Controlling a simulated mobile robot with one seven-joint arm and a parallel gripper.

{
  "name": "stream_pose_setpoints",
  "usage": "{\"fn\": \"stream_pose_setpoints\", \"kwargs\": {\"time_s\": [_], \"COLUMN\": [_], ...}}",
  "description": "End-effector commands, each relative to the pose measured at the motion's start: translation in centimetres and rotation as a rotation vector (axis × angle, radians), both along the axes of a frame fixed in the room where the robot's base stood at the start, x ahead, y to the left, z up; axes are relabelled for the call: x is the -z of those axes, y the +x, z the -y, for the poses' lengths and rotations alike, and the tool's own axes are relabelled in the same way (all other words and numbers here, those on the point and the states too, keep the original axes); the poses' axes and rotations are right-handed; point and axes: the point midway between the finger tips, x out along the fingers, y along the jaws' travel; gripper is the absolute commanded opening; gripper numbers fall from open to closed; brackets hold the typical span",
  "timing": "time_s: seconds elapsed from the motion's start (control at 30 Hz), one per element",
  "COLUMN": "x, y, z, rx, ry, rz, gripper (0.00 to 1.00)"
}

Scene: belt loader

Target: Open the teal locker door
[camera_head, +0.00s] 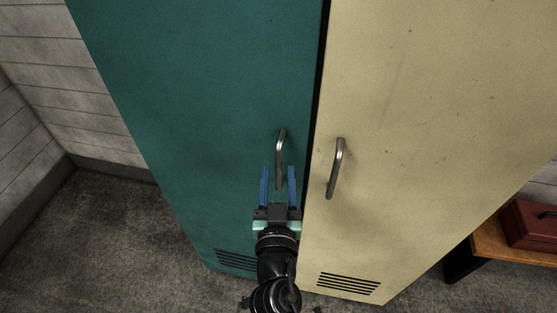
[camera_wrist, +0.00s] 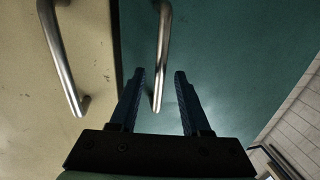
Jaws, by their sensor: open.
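The teal locker door (camera_head: 205,110) stands upright and looks shut, to the left of a cream door. Its metal bar handle (camera_head: 281,150) runs vertically near the door's right edge. My gripper (camera_head: 278,172) is open, its two blue fingers pointing at the teal door around the handle's lower part in the head view. In the wrist view my gripper (camera_wrist: 160,75) shows the teal door's handle (camera_wrist: 161,60) between the fingers, closer to the left one. Whether the fingers reach past the bar in depth is hard to tell. Nothing is held.
The cream locker door (camera_head: 430,120) with its own handle (camera_head: 336,168) is close on the right. A wooden bench (camera_head: 497,250) with a red box (camera_head: 530,225) stands at far right. Concrete floor (camera_head: 100,240) is clear at left, before a plank wall (camera_head: 80,95).

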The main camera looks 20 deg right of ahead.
Motion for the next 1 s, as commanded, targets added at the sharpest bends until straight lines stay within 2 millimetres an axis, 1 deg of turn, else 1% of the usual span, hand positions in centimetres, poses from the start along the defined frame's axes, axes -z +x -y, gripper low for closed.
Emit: {"fn": "stream_pose_setpoints", "kwargs": {"time_s": [0.03,0.1,0.23,0.57,0.6,0.67,0.7,0.83,0.87,1.0], "x": [-0.2,-0.2,-0.1,0.0,0.0,0.0,0.0,0.0,0.0,0.0], "y": [0.7,1.3,2.0,2.3,2.3,2.3,2.3,2.3,2.3,2.3], "z": [0.3,0.6,0.9,1.0,1.0,1.0,1.0,1.0,1.0,1.0], "rx": [0.001,0.001,0.001,0.0,0.0,0.0,0.0,0.0,0.0,0.0], "ry": [-0.001,0.0,0.0,0.0,0.0,0.0,0.0,0.0,0.0,0.0], "rz": [0.002,0.001,0.001,0.001,0.001,0.0,0.0,0.0,0.0,0.0], "gripper": [0.47,0.47,0.47,0.47,0.44,0.33,0.26,0.02,0.0,0.0]}}
